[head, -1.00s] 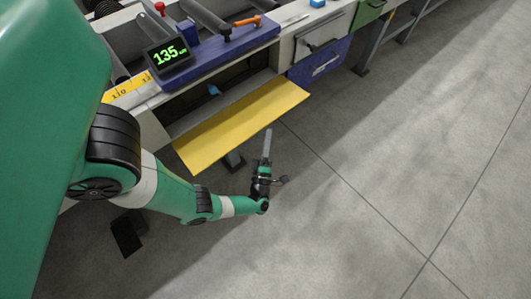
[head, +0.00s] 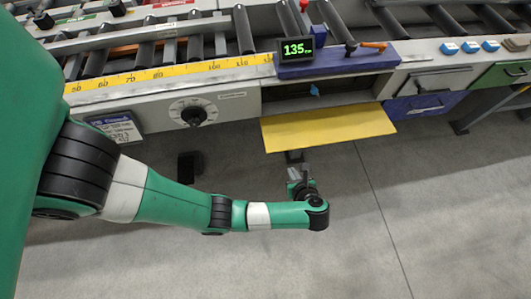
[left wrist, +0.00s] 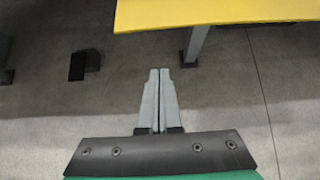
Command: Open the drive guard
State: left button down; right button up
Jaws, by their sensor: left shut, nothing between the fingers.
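The yellow drive guard (head: 330,127) is a flat panel that sticks out from the front of the runout table, below the speed display. Behind it, a dark open recess (head: 285,93) shows with a small blue part (head: 314,90) in it. My left gripper (head: 294,173) is just in front of and below the guard's front edge, apart from it. In the left wrist view its two grey fingers (left wrist: 160,73) are together and empty, and the guard (left wrist: 220,10) crosses the top right. My right gripper is not in view.
A dial (head: 193,115) is on the front panel to the left. A table leg (left wrist: 196,43) stands under the guard.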

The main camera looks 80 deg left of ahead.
aim_at(286, 146)
pick_arm(q)
jog(key=b+x, duration=0.5)
jog(key=x, duration=0.5)
jog(key=r, duration=0.4)
jog(key=shift+w+a, duration=0.3)
jog(key=shift+a, duration=0.05)
notch_tip(286, 146, up, 3)
jog(key=p, duration=0.4)
jog(key=shift+a+r, duration=0.15)
jog(key=shift+a+r+p, duration=0.15)
jog(key=shift+r+p, duration=0.05)
jog(key=shift+p, duration=0.1)
jog(key=shift+f, duration=0.25)
